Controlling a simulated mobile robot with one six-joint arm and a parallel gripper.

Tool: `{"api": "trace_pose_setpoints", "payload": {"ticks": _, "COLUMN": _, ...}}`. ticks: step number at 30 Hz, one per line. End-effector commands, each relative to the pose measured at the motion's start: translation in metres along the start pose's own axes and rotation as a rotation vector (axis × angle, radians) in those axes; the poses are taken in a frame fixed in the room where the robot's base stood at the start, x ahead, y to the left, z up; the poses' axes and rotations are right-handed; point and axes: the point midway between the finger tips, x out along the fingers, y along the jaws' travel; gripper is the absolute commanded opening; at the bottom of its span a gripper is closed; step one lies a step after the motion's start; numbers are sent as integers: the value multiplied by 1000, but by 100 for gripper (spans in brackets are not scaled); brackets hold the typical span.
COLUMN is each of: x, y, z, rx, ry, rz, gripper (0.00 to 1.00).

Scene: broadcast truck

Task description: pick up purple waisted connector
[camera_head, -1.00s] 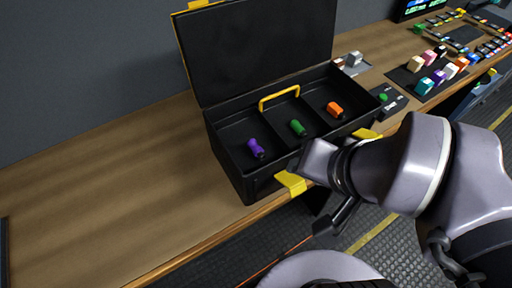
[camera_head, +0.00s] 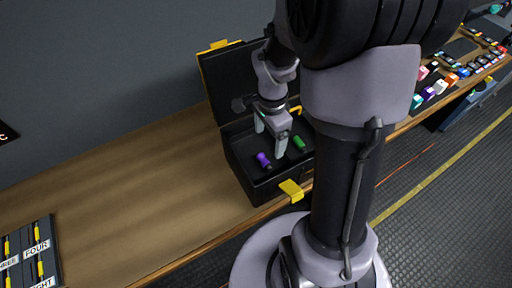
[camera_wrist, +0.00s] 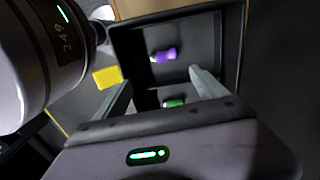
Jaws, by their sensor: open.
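The purple waisted connector (camera_head: 263,159) lies on the floor of the left compartment of the open black case (camera_head: 245,171). It also shows in the wrist view (camera_wrist: 165,55), beyond my fingertips. A green connector (camera_head: 299,143) lies in the compartment to its right; in the wrist view the green connector (camera_wrist: 174,103) shows between my fingers. My gripper (camera_head: 270,142) is open and empty, over the case, above and close to the purple connector. In the wrist view my gripper (camera_wrist: 160,82) has its fingers spread wide. The orange connector seen earlier is hidden behind my arm.
The case lid (camera_head: 222,88) stands open behind my gripper. A yellow latch (camera_head: 291,189) sticks out at the case front. Several coloured blocks (camera_head: 439,87) stand on the bench at right. The wooden bench (camera_head: 130,205) left of the case is clear.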

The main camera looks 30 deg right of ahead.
Motion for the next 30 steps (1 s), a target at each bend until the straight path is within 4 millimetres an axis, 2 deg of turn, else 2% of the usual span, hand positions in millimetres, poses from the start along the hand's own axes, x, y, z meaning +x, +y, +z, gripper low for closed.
{"api": "trace_pose_setpoints", "payload": {"ticks": 1, "x": 20, "y": 1, "z": 0, "rx": -2, "ry": -2, "rz": 5, "gripper": 82}}
{"api": "trace_pose_setpoints", "payload": {"ticks": 4, "x": 48, "y": 0, "z": 1, "rx": -2, "ry": -1, "rz": 3, "gripper": 82}}
{"api": "trace_pose_setpoints", "payload": {"ticks": 6, "x": 61, "y": 0, "z": 1, "rx": -3, "ry": -1, "rz": 3, "gripper": 82}}
{"api": "trace_pose_setpoints", "payload": {"ticks": 11, "x": 79, "y": -1, "z": 2, "rx": -2, "ry": -1, "rz": 1, "gripper": 82}}
{"api": "trace_pose_setpoints", "payload": {"ticks": 16, "x": 114, "y": -6, "z": 6, "rx": -4, "ry": -1, "rz": 2, "gripper": 82}}
{"api": "trace_pose_setpoints", "payload": {"ticks": 19, "x": 124, "y": -6, "z": 5, "rx": -3, "ry": 0, "rz": 1, "gripper": 82}}
{"api": "trace_pose_setpoints", "payload": {"ticks": 25, "x": 124, "y": -7, "z": 5, "rx": -3, "ry": 1, "rz": -2, "gripper": 82}}
{"api": "trace_pose_setpoints", "payload": {"ticks": 26, "x": 124, "y": -7, "z": 5, "rx": -3, "ry": 1, "rz": -2, "gripper": 80}}
{"api": "trace_pose_setpoints", "payload": {"ticks": 30, "x": 124, "y": -7, "z": 5, "rx": -3, "ry": 1, "rz": -2, "gripper": 52}}
